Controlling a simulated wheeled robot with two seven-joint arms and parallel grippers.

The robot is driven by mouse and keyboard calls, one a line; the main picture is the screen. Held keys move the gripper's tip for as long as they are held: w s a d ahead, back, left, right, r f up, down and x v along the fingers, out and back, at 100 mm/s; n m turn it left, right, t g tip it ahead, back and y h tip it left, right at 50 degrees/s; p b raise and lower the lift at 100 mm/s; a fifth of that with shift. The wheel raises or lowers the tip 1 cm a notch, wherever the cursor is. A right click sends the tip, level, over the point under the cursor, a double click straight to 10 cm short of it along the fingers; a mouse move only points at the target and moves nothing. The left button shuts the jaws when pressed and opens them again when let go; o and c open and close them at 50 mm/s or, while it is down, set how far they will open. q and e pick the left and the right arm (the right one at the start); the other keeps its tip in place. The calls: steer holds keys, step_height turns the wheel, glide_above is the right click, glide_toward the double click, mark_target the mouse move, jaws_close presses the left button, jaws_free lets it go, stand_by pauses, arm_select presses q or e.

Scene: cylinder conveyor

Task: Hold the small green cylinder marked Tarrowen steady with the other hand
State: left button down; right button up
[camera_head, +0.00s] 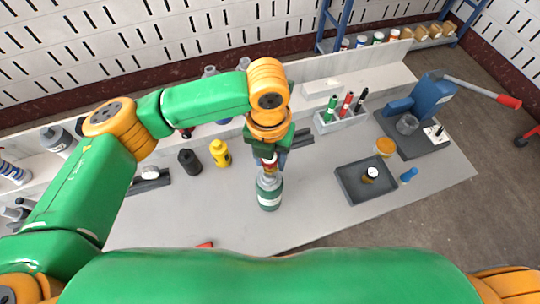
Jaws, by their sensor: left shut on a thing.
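A green cylinder (269,196) with a pale label band and a grey top stands upright on the grey table, near the middle of the view. The writing on its label is too small to read. My left gripper (269,165) comes down on it from above and is shut on its upper part. The fingers and wrist hide part of its top. My right gripper is not in view.
A yellow bottle (220,153) and a black bottle (189,162) stand to the left. A dark tray (349,184) lies to the right, with a blue press (430,97) behind it. A rack (340,121) of coloured markers stands behind. The table in front of the cylinder is mostly clear.

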arm_select(q)
steer(key=shift+f+b, duration=0.3)
steer(key=shift+f, duration=0.35)
steer(key=c, duration=1)
jaws_free()
jaws_close()
steer(key=shift+o, duration=1.9)
jaws_free()
steer(key=shift+s+p, duration=0.2)
steer(key=shift+p, duration=0.25)
